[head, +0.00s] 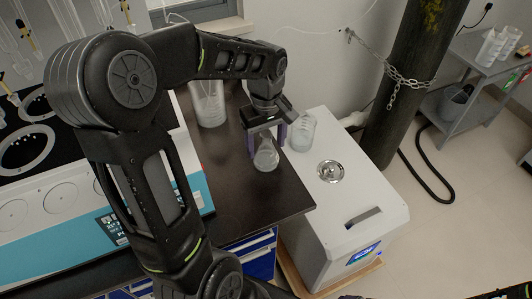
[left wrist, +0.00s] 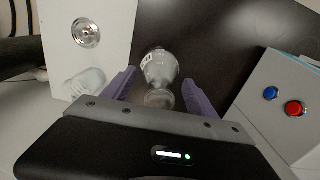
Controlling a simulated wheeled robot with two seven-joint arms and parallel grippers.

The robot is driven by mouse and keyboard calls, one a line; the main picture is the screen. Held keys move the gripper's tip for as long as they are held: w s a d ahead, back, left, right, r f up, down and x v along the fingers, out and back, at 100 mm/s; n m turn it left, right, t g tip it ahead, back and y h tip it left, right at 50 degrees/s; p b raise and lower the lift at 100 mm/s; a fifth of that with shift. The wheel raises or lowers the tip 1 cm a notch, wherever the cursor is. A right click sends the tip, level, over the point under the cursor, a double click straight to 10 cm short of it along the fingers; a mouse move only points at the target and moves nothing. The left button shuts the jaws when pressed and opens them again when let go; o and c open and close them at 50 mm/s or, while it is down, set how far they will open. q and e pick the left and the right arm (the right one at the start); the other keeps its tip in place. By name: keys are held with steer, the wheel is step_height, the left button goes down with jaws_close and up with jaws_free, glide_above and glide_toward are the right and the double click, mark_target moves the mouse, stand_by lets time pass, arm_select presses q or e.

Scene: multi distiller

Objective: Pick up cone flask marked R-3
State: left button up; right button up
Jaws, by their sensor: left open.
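A clear glass cone flask (head: 265,158) stands on the dark bench top near its right edge. In the left wrist view the flask (left wrist: 160,70) sits between the fingers, with a white label on its side too small to read. My left gripper (head: 267,138) is open, its purple fingers on either side of the flask's upper part. The left wrist view shows a gap between each finger of the gripper (left wrist: 160,85) and the glass. My right gripper is not in view.
A white box unit (head: 345,222) with a round metal lid stands right of the bench, with a clear glass vessel (head: 302,133) on it. A large beaker (head: 207,103) stands behind on the bench. A distiller panel (head: 50,190) fills the left.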

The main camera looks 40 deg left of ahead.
arm_select(q)
steer(key=shift+c, duration=0.6)
jaws_close()
steer(key=shift+r, duration=0.3)
step_height(320, 180, up, 9)
steer(key=shift+r, duration=0.2)
stand_by(0.8)
stand_by(0.7)
